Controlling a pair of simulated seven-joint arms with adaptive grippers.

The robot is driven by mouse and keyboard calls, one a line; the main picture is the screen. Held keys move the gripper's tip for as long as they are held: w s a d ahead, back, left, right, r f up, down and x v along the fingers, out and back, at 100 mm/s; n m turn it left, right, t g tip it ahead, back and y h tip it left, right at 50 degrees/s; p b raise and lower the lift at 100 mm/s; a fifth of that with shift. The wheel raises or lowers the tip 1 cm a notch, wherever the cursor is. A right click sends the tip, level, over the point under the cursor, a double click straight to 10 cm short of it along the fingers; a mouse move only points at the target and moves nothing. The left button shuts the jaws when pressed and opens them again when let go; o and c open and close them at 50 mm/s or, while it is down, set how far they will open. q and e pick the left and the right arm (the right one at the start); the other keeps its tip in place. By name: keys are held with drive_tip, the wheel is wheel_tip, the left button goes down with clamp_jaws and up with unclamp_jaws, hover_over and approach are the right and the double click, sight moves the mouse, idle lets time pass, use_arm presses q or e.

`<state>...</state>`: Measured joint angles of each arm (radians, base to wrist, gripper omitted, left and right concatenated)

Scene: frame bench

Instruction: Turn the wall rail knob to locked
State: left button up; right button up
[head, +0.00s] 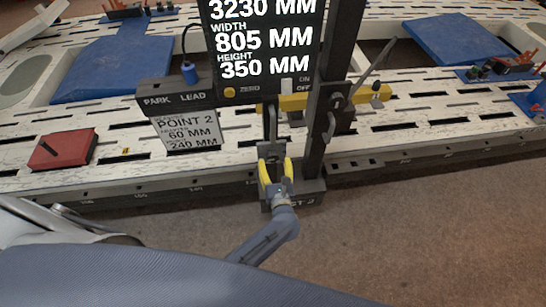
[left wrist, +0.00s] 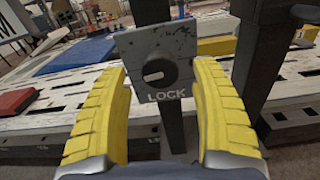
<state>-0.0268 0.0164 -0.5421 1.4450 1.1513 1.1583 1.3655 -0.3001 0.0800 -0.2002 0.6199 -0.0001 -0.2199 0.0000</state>
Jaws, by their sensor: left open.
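The wall rail knob (left wrist: 157,72) is a dark round knob on a worn grey plate (left wrist: 190,48) marked LOCK at its lower right. The plate is fixed to a dark upright post; it also shows in the head view (head: 270,149), small and partly behind my gripper. My left gripper (head: 276,167) has yellow fingers and is open and empty. In the left wrist view its fingers stand either side of the knob, apart from it. I cannot tell the knob's exact setting. My right gripper is in neither view.
A black display (head: 262,40) stands above the plate. A second dark post (head: 318,140) with a yellow bar (head: 356,95) is close on the right. A white slotted bench (head: 110,150) runs behind, with a red block (head: 62,149) at left. Open floor (head: 420,230) lies at front right.

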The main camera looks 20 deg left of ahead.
sight(273, 159)
use_arm(q)
drive_tip(key=shift+x, duration=1.55)
drive_tip(key=c, duration=1.2)
drive_tip(key=shift+m, duration=0.8)
drive_tip(key=shift+c, duration=0.3)
drive_tip(key=o, duration=1.3)
drive_tip(key=shift+c, duration=0.2)
